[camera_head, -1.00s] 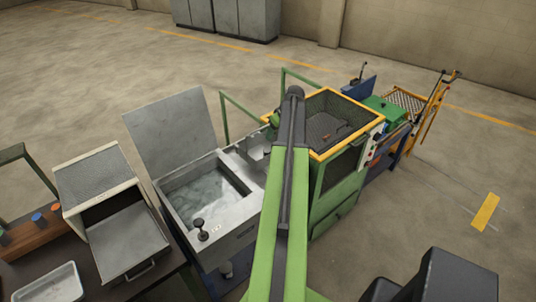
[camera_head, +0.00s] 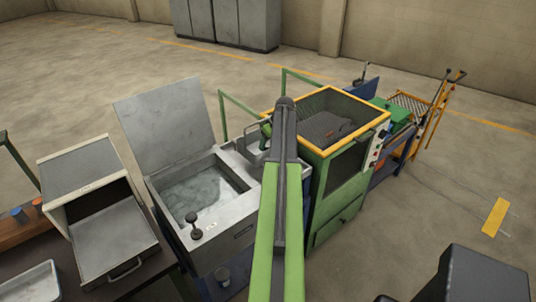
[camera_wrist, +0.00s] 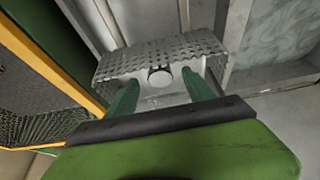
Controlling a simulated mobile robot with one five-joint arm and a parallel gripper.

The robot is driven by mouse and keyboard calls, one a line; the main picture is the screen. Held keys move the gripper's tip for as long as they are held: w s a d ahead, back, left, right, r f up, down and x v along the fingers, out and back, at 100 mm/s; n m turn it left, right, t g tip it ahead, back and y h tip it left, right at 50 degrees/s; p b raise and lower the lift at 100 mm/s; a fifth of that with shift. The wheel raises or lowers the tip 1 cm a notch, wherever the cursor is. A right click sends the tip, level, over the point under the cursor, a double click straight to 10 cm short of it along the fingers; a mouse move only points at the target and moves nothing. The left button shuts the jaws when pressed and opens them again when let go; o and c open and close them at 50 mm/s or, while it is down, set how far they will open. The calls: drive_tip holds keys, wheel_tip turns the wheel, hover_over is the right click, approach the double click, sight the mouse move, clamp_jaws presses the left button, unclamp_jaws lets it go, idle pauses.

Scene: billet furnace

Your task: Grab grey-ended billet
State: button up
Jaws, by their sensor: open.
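My gripper (camera_wrist: 160,78) is open in the wrist view, its two green fingers spread and pointing down at a perforated metal basket (camera_wrist: 120,62). A small round grey end (camera_wrist: 160,76) shows between the fingertips; it looks like a billet's end, but I cannot be sure. I see no contact between it and the fingers. In the head view my arm hides most of the gripper, beside the metal basket (camera_head: 252,143) at the tank's far right corner. The billet rack (camera_head: 18,232) at the left edge shows a blue end (camera_head: 18,214) and an orange end (camera_head: 37,203).
A steel tank (camera_head: 242,226) with liquid and a raised lid (camera_head: 165,130) stands left of my arm. A green cabinet with a yellow rim (camera_head: 355,143) stands close on the right. An open drawer unit (camera_head: 112,245) and a pale tray (camera_head: 32,285) are at left.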

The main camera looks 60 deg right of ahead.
sight(268, 147)
drive_tip(key=b+x, duration=0.2)
drive_tip(key=x, duration=0.1)
drive_tip(key=b+x, duration=0.1)
drive_tip(key=shift+s+f, duration=0.2)
drive_tip(key=shift+f, duration=0.05)
drive_tip(key=shift+r, duration=0.2)
clamp_jaws()
idle(0.8)
